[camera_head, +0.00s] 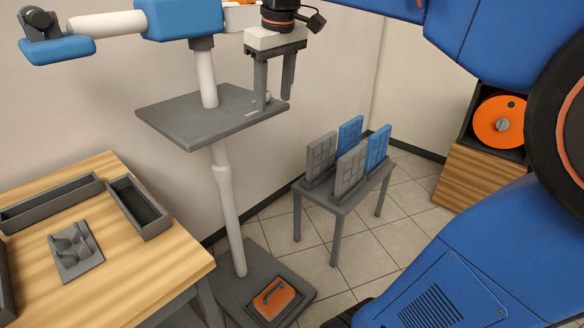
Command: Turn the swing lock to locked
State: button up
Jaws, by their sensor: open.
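A stand with a white pole (223,190) carries a grey plate (195,118) and a blue and white boom (183,18). My gripper (275,102) points down over the plate's right end, its two fingers apart. A small pale piece (268,97) shows between the fingertips and may be the swing lock. It is partly hidden by the fingers and too small to tell which way it is turned. I cannot tell whether a finger touches it. Pale marks lie on the plate just left of it.
A wooden table (125,250) with grey trays (140,208) stands at left. A small grey table (340,196) holds upright grey and blue panels. An orange block (274,299) lies on the stand's base. An orange disc (499,122) sits in a dark box at right. Tiled floor between is open.

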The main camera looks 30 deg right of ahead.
jog(key=s+a+f+m+t, duration=0.1)
jog(key=s+a+f, duration=0.1)
jog(key=s+f, duration=0.9)
jog(key=shift+a+f+m, duration=0.15)
jog(key=shift+f+m, duration=0.15)
jog(key=shift+f, duration=0.8)
jog(key=shift+s, duration=0.1)
jog(key=s+f+m+t, duration=0.1)
jog(key=s+f, duration=0.6)
jog(key=f, duration=0.3)
jog(key=shift+a+f, duration=0.15)
jog(key=shift+a, duration=0.25)
